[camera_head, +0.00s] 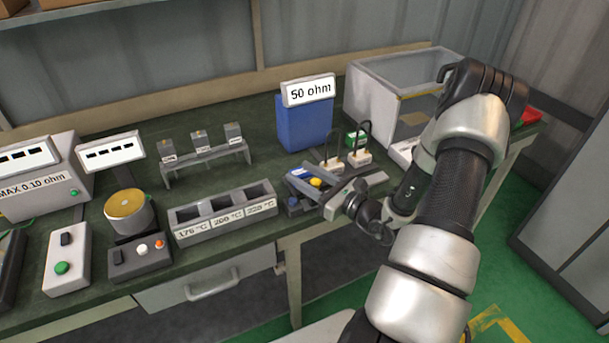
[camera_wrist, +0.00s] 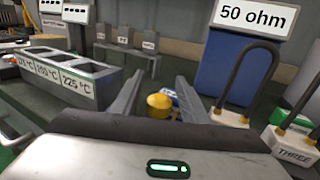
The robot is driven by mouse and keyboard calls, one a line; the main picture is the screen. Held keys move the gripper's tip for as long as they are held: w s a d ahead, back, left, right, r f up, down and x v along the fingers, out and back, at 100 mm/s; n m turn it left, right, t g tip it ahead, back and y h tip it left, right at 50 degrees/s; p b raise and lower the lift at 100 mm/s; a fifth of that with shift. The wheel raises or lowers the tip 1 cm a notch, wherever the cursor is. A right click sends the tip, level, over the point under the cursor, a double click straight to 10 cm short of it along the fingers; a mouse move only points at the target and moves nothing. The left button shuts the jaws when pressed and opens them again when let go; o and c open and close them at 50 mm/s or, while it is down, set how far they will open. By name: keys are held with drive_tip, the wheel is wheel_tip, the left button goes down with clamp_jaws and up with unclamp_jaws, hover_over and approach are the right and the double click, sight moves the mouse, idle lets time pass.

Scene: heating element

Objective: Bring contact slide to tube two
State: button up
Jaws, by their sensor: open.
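A yellow knob (camera_head: 315,182) on a blue part, which looks like the contact slide, is low on the bench by my gripper. In the wrist view the knob (camera_wrist: 158,104) shows between the fingers of my gripper (camera_wrist: 160,80), which are open; I cannot tell whether they touch it. My gripper (camera_head: 318,189) partly hides the blue part in the head view. Two dark looped tubes on pale bases stand just behind it. The right base (camera_wrist: 294,146) reads THREE. The left tube's base (camera_wrist: 230,117) has no readable label, so I cannot confirm which is tube two.
A blue container (camera_head: 303,125) marked 50 ohm stands behind the tubes. A three-bay temperature rack (camera_head: 222,212) is to the left. The bench between the rack and blue container is fairly clear.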

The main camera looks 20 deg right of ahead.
clamp_jaws()
drive_tip(key=d+b, duration=0.1)
drive_tip(key=d, duration=0.9)
drive_tip(key=shift+w, duration=0.15)
unclamp_jaws()
drive_tip(key=v, duration=1.7)
drive_tip(key=shift+s, duration=0.2)
drive_tip(key=shift+d, duration=0.1)
